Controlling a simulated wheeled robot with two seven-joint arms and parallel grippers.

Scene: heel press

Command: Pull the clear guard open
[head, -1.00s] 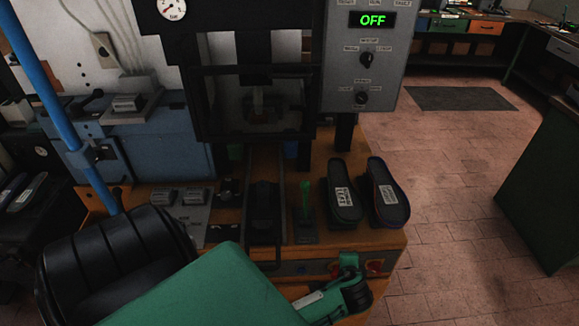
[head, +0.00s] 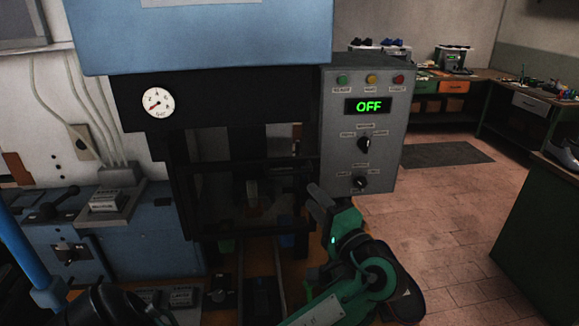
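The clear guard (head: 226,203) is a see-through panel in a black frame on the front of the press. It looks closed, hanging down over the press opening.
The control box (head: 362,135), showing a green OFF, stands close to the right of the gripper. A pressure gauge (head: 158,102) is above the guard at left. A blue machine (head: 62,240) is on the left.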

